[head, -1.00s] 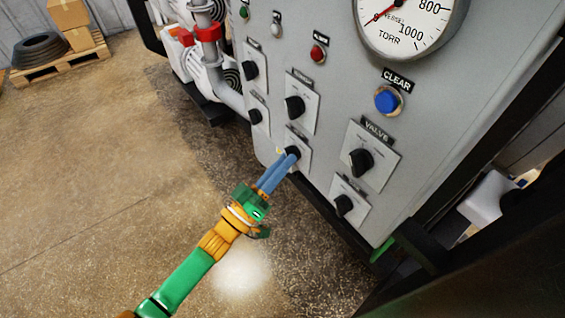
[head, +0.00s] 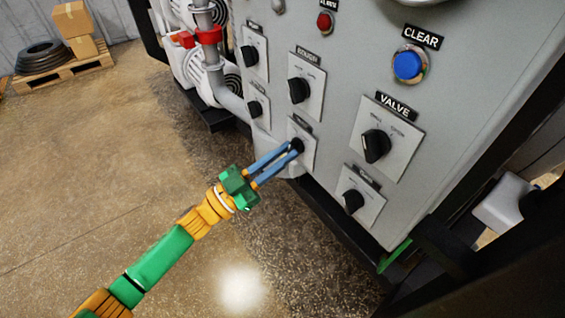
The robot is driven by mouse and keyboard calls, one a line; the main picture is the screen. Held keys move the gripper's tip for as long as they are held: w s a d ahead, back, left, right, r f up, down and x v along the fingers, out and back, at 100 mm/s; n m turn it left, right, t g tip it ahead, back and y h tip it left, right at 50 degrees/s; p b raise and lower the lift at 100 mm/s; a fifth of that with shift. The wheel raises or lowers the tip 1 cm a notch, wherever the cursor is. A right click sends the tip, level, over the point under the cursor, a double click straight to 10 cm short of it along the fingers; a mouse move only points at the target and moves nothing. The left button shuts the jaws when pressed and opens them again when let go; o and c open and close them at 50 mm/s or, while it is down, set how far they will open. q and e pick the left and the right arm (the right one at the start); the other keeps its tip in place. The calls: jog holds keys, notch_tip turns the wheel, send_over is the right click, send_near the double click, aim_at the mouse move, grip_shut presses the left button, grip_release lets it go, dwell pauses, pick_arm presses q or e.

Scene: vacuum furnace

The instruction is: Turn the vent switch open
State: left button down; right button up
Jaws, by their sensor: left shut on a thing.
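My left gripper (head: 291,148) reaches up from the lower left to the grey panel. Its two blue fingers are shut on a small black switch knob (head: 297,145) on a pale square plate (head: 309,153), in the middle of the lower row. The fingers lie on either side of the knob and partly hide it. The label above this plate is too small to read, so I cannot confirm by its text that it is the vent switch. The knob's exact pointing direction is hidden. My right gripper is not in view.
Other black knobs surround it: one above (head: 299,90), one to the left (head: 255,108), the VALVE knob (head: 376,145) and one below that (head: 353,201). A blue CLEAR button (head: 407,65) sits at upper right. The floor to the left is open.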

pick_arm(q)
jog(key=shift+w+a+m+g+h+b, duration=0.15)
jog(key=shift+m+g+b, duration=0.35)
jog(key=shift+m, duration=0.65)
jog(key=shift+d+m+g+h+b, duration=0.1)
jog(key=shift+m+g+h+b, duration=0.15)
jog(key=shift+m+g, duration=0.7)
jog(key=shift+a+r+m, duration=0.1)
jog(key=shift+m, duration=0.5)
jog(key=c, duration=0.9)
grip_release()
jog(key=b+v, duration=0.2)
jog(key=v, duration=0.5)
jog(key=shift+b, duration=0.3)
